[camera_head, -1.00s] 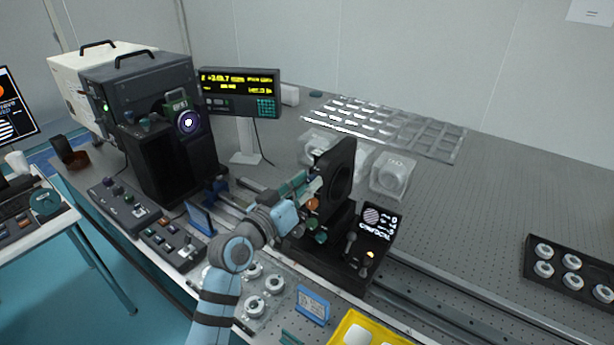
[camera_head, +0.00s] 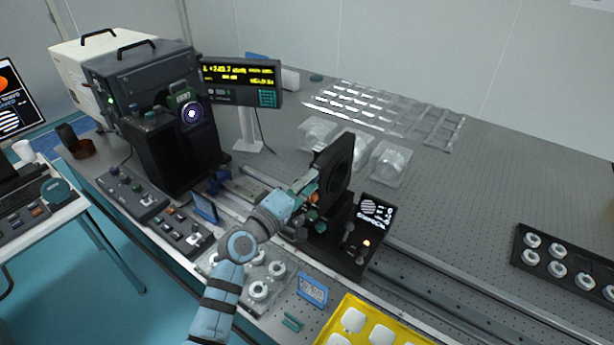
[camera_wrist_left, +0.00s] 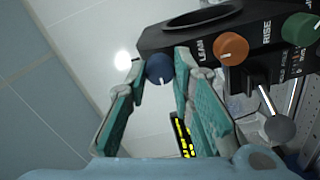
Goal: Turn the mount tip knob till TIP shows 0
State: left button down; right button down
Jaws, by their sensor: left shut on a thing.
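The black mount (camera_head: 335,165) stands upright on a rail carriage in the middle of the table. In the left wrist view its side carries a blue knob (camera_wrist_left: 159,68) with a white mark, an orange knob (camera_wrist_left: 231,48) and a green knob (camera_wrist_left: 300,28), with LEAN and RISE lettering. My left gripper (camera_wrist_left: 160,72) is shut on the blue knob. In the head view this gripper (camera_head: 304,188) is at the mount's left side, hiding the blue knob. The mount's small screen (camera_head: 376,210) is too blurred to read for TIP. My right gripper is out of view.
A readout monitor (camera_head: 240,82) with yellow digits stands at the back. A dark instrument (camera_head: 150,115) is at the left. Clear lens boxes (camera_head: 388,165) lie behind the mount, a yellow tray (camera_head: 375,325) in front.

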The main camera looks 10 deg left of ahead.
pick_arm(q)
jog(key=shift+f+n+p, duration=0.15)
jog(key=shift+n+p, duration=0.45)
jog(key=shift+n, duration=5.9)
jog(key=c, duration=1.4)
grip_release()
